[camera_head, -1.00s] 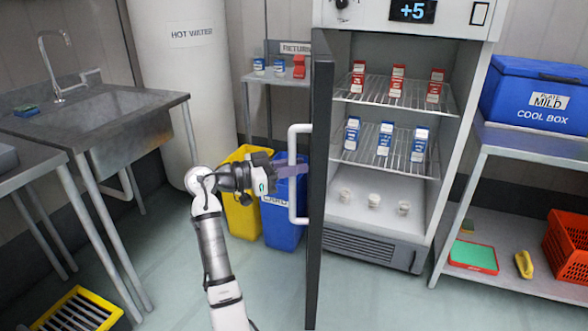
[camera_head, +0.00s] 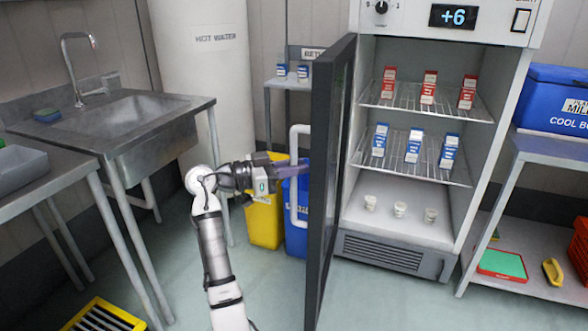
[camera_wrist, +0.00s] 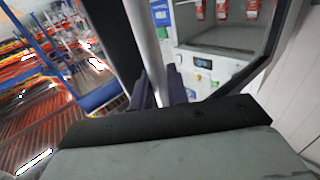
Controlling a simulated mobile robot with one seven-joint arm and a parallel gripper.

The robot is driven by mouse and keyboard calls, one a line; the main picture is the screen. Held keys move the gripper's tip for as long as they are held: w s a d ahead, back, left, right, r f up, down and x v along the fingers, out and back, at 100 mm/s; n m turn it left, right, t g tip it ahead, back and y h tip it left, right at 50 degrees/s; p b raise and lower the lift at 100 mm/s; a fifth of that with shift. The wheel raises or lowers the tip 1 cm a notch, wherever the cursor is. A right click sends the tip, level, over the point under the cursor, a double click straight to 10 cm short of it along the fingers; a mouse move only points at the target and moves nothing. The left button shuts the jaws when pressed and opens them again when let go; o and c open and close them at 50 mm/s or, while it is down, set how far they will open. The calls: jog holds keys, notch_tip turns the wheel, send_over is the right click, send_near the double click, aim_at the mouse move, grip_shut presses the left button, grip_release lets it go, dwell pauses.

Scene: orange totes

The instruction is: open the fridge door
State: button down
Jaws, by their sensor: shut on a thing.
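The fridge (camera_head: 405,245) stands open at the centre right in the head view. Its dark-edged door (camera_head: 331,170) is swung well out, nearly edge-on, with the lit shelves showing. The door's pale vertical bar handle (camera_head: 295,145) is on the door's left side. My gripper (camera_head: 292,173) is shut on the handle at about its mid-height. In the wrist view the handle (camera_wrist: 146,45) runs down between the purple fingers of my gripper (camera_wrist: 160,90). The finger contact is partly hidden.
Red and blue cartons and white cups stand on the fridge shelves. Yellow (camera_head: 264,215) and blue bins (camera_head: 296,235) are behind the handle. A sink bench (camera_head: 150,125) is at left, a yellow crate (camera_head: 105,315) on the floor. A bench with a cool box (camera_head: 555,100) is at right.

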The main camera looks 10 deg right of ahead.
jog(key=shift+w+a, duration=0.2)
jog(key=shift+a, duration=0.25)
jog(key=c, duration=1.4)
grip_release()
jog(key=shift+c, duration=0.2)
jog(key=s+a+b, duration=0.1)
jog(key=a, duration=1.2)
jog(key=shift+s+a, duration=0.25)
jog(key=shift+a, duration=0.15)
